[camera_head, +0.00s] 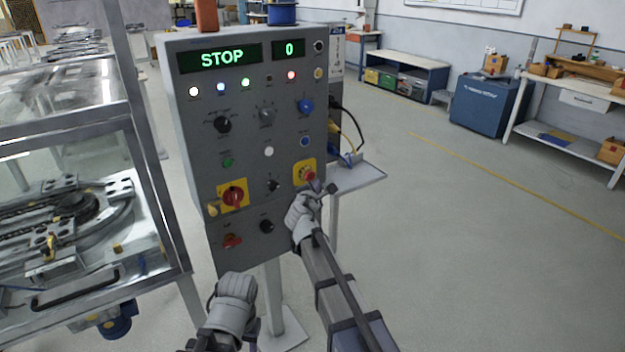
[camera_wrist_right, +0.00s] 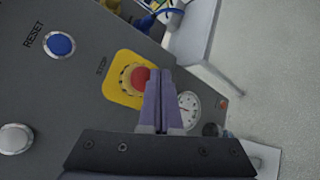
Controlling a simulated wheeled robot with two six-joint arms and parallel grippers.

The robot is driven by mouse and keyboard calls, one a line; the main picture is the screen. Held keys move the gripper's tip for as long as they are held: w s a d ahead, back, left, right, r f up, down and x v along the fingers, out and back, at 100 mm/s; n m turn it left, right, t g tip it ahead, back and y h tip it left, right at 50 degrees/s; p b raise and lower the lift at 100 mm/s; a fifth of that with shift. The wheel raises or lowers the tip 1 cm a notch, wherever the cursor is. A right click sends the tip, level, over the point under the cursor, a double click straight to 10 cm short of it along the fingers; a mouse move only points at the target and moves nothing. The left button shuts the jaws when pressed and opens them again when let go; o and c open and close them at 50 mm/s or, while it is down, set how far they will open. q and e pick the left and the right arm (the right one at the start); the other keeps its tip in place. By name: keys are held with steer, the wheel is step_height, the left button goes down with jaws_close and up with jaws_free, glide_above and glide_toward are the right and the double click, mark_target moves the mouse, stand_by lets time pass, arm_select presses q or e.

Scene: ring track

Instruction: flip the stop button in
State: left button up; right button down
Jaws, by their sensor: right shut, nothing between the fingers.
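The stop button is a red mushroom button (camera_head: 306,175) on a yellow square plate, low on the right side of the grey control panel (camera_head: 190,130). It also shows in the right wrist view (camera_wrist_right: 139,78), beside the word STOP. My right gripper (camera_head: 318,186) is shut and empty, its fingertips close to the button. In the right wrist view the shut fingers (camera_wrist_right: 161,85) overlap the button's right edge; I cannot tell whether they touch it. My left arm shows at the bottom in the head view, but its fingers cannot be made out.
The panel display (camera_head: 221,58) reads STOP and 0. A blue RESET button (camera_wrist_right: 60,44) and a round gauge (camera_wrist_right: 189,108) sit near the stop button. A yellow-plated red switch (camera_head: 233,195) is lower left.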

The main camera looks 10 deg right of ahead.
steer(key=s, duration=0.1)
steer(key=s+d, duration=0.1)
steer(key=s, duration=0.2)
steer(key=shift+s+d, duration=0.4)
steer(key=s+a+f+m+g+y+p, duration=0.1)
steer(key=s+a+f+m+g+p, duration=0.1)
steer(key=s, duration=0.9)
steer(key=s+a+f+m+g+y+p, duration=0.2)
steer(key=s+a+m+g, duration=0.5)
steer(key=s, duration=0.4)
steer(key=s+a+f+m+g+y+p, duration=0.2)
steer(key=s+a+f+m+g, duration=0.3)
steer(key=s, duration=0.7)
steer(key=shift+a+f+m+p, duration=0.25)
steer(key=shift+a+m+p, duration=0.55)
steer(key=shift+a, duration=0.4)
steer(key=shift+a, duration=0.1)
